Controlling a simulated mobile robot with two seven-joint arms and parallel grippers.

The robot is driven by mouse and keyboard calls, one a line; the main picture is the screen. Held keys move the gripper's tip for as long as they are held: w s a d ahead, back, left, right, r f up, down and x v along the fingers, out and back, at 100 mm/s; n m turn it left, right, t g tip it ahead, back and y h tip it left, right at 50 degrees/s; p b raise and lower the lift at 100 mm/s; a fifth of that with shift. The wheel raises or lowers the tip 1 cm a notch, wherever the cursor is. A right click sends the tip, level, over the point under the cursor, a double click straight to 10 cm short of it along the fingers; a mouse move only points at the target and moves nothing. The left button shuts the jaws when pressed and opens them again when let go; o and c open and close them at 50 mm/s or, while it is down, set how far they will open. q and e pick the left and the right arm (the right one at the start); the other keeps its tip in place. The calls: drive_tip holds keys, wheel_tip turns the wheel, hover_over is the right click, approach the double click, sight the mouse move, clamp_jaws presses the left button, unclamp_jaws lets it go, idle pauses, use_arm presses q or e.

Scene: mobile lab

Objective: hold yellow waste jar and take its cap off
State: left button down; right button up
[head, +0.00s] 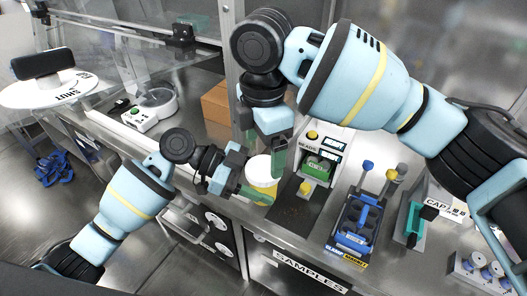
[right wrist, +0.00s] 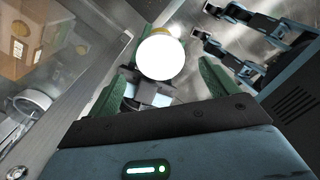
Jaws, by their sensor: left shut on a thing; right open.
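The yellow waste jar (head: 262,188) stands upright near the bench's front edge in the head view, its white cap (head: 262,169) on top. My left gripper (head: 256,193) reaches in from the left and is shut on the jar's body, its green fingers partly covering it. My right gripper (head: 278,158) points down from above, close to the cap, and is open. In the right wrist view the round white cap (right wrist: 160,57) lies between the spread green fingers (right wrist: 164,85), with no clear contact. The cap hides most of the jar there.
To the right stand a small white device (head: 325,150), a blue rack (head: 357,222) and a green-and-black holder (head: 416,225). A white scale-like device (head: 150,108) and a cardboard box (head: 216,103) are behind, at the left. A metal post (head: 233,60) rises behind my right gripper.

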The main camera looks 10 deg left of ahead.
sight(264, 168)
drive_tip(key=c, duration=0.3)
drive_tip(key=m, duration=0.2)
drive_tip(key=r+m, duration=0.1)
drive_tip(key=m, duration=0.4)
drive_tip(key=shift+r+m, duration=0.4)
drive_tip(key=m, duration=0.2)
drive_tip(key=r+m, duration=0.1)
drive_tip(key=m, duration=0.5)
drive_tip(key=shift+r, duration=0.35)
drive_tip(key=shift+f, duration=4)
